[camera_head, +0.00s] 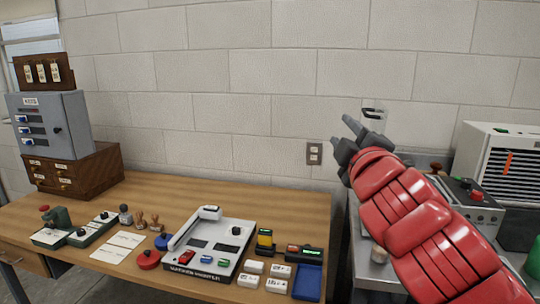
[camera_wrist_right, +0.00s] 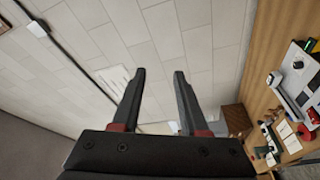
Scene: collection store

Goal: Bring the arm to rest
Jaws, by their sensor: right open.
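My right arm (camera_head: 415,225) with red covers comes in from the lower right in the head view. My right gripper (camera_head: 357,128) is raised in front of the block wall, above the gap between the wooden table and the metal bench. In the right wrist view the right gripper (camera_wrist_right: 158,90) has its two dark fingers apart, with nothing between them. It touches nothing that I can see. My left gripper does not show in either view.
The wooden table (camera_head: 195,195) carries a white device (camera_head: 208,250), small boxes (camera_head: 275,277), stamps (camera_head: 140,220), a wooden drawer unit (camera_head: 75,172) and a grey cabinet (camera_head: 50,125). A white vented unit (camera_head: 490,155) stands at right. The wall (camera_head: 240,80) has an outlet (camera_head: 314,153).

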